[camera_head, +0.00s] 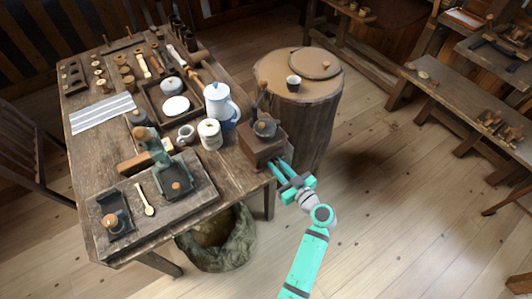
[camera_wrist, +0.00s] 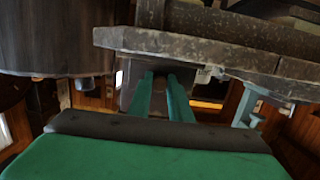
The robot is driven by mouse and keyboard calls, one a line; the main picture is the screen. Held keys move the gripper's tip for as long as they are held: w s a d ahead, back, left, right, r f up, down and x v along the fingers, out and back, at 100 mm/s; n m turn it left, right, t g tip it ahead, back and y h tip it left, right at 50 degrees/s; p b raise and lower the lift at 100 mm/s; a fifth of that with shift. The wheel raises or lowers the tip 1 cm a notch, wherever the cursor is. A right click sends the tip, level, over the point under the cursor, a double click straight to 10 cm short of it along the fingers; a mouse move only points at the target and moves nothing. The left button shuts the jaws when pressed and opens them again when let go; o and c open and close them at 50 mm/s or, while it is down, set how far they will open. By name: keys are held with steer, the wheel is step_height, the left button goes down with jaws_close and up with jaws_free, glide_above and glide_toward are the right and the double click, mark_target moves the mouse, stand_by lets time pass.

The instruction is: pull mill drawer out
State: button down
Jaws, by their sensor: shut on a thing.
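The mill (camera_head: 259,147) is a dark brown wooden box with a grey metal top and a crank. It stands at the right edge of the workbench in the head view. My green gripper (camera_head: 276,165) reaches it from the lower right, with its fingertips at the low front of the box. The fingers also show in the wrist view (camera_wrist: 162,80), close together and running up to a dark grey shape. They are shut on the drawer's grip, which they hide. I cannot tell how far the drawer stands out.
The workbench (camera_head: 190,222) holds a blue-and-white jug (camera_head: 220,103), a white canister (camera_head: 209,134) and several tools close to the mill. A large wooden stump (camera_head: 318,116) with a small cup (camera_head: 293,83) stands just behind it to the right. The floor right of my arm is clear.

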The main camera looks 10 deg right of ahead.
steer(key=shift+s+d, duration=0.1)
steer(key=shift+s, duration=0.4)
steer(key=f+v, duration=0.1)
steer(key=v, duration=0.7)
steer(key=shift+s, duration=0.45)
steer(key=shift+d+f, duration=0.1)
steer(key=shift+s+d, duration=0.1)
steer(key=shift+d, duration=0.05)
steer(key=shift+s, duration=0.1)
steer(key=shift+s+d+r, duration=0.15)
steer(key=shift+s+r, duration=0.25)
steer(key=shift+r, duration=0.45)
steer(key=shift+s+d+r, duration=0.15)
steer(key=shift+s+r, duration=0.3)
steer(key=shift+r, duration=0.4)
steer(key=shift+s+d+r, duration=0.15)
steer(key=shift+s+r, duration=0.25)
steer(key=shift+r, duration=0.4)
